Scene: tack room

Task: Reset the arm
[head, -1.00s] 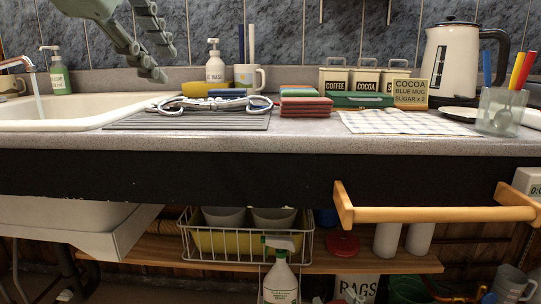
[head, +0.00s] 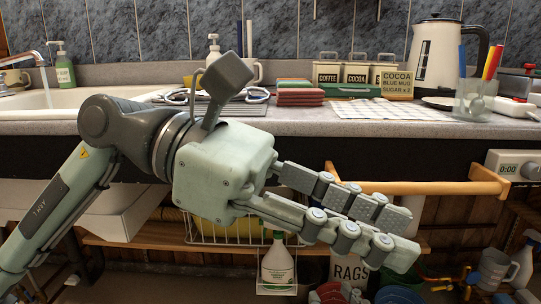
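My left arm comes in from the left edge across the front of the counter. Its grey-green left gripper (head: 388,236) points to the right and slightly down, in front of the dark cabinet front and below the wooden rail (head: 430,188). Its two jointed fingers are apart with a gap between them, and nothing shows held there. The gripper hides part of the rail's left end and of the shelf below. My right arm and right gripper are not in view.
The counter (head: 300,122) holds a sink (head: 60,106), folded cloths (head: 300,93), canisters (head: 355,73), a cocoa card (head: 396,83), a kettle (head: 436,55) and a glass of pens (head: 474,103). A spray bottle (head: 277,265) and a rags bin (head: 350,268) stand below.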

